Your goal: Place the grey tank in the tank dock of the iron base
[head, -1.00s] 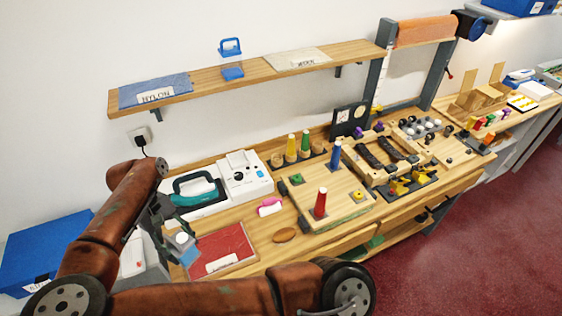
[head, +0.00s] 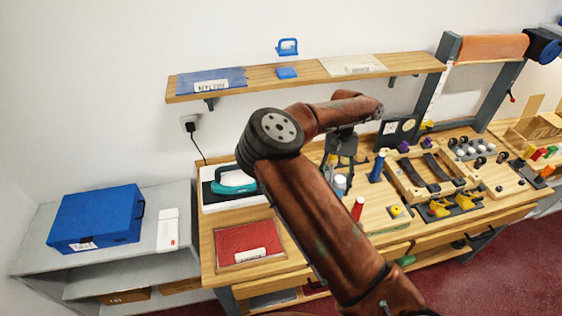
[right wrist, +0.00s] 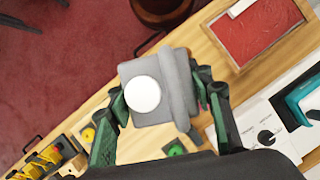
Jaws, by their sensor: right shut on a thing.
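The grey tank (right wrist: 178,82) is a grey block with a round white cap, held between the fingers of my right gripper (right wrist: 165,100) in the right wrist view. In the head view the right gripper (head: 343,160) points down over the counter. The tank (head: 340,184) shows small below it, partly hidden by my arm. The white iron base (head: 207,198) with the teal iron (head: 230,183) stands to the left of the gripper, its right part hidden behind my arm. In the wrist view the base (right wrist: 285,125) with its dial is at lower right. I cannot make out the dock. My left gripper is not in view.
A red pad in a wooden tray (head: 215,250) lies in front of the base. A red peg (head: 357,208) and a blue peg (head: 377,167) stand right of the gripper. A wooden shelf (head: 260,84) runs above. A blue box (head: 97,217) sits on the grey cart at left.

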